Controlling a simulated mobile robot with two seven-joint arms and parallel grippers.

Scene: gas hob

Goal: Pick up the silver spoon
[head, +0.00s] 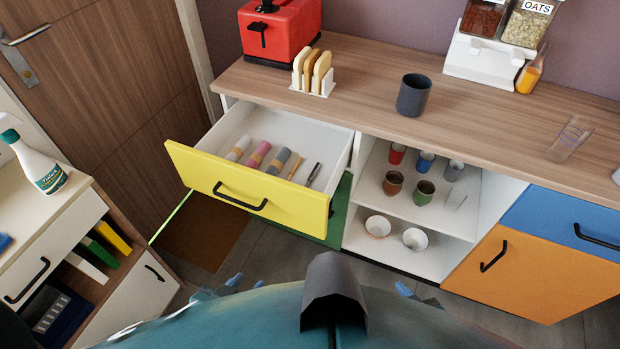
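I cannot make out a silver spoon for certain. The open yellow-fronted drawer (190,165) holds several rolled cloths, a thin brown item (296,166) and a thin dark item (313,174) near its right side. These slim items are too small to identify. Small blue parts of mine show at the bottom edge of the view, on the left (218,289) and on the right (416,295), mostly hidden behind my body. They are well below and apart from the drawer. Whether the fingers are open or shut does not show.
The wooden counter (370,100) carries a red toaster (280,32), a toast rack (313,75), a dark cup (413,95) and a clear glass (570,140). Open shelves (440,215) with cups and bowls are right of the drawer. A white cabinet (60,240) stands at left.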

